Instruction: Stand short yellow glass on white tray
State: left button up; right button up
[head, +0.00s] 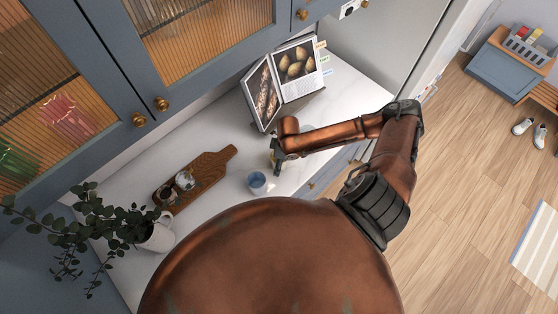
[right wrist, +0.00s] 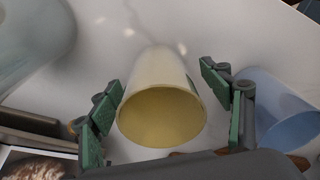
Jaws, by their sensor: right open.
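The short yellow glass (right wrist: 160,105) is in the middle of the right wrist view, its round open rim facing the camera. My right gripper (right wrist: 161,80) is open, with one green-padded finger on each side of the glass. Gaps show between the pads and the glass. In the head view my right gripper (head: 276,160) is low over the white counter, and the yellow glass is mostly hidden by it. I cannot make out a white tray in either view. My left gripper is not in view.
A blue glass (head: 258,182) stands close by; it also shows beside the right finger (right wrist: 278,108). A pale clear vessel (right wrist: 30,40) is at upper left. An open cookbook (head: 285,80), a wooden board with small jars (head: 212,168) and a potted plant (head: 158,238) stand around.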

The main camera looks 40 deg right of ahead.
jog(key=shift+f, duration=0.25)
jog(key=shift+c, duration=0.5)
jog(key=c, duration=1.4)
jog(key=shift+r, duration=0.1)
jog(key=shift+c, duration=0.7)
jog(key=shift+r, duration=0.1)
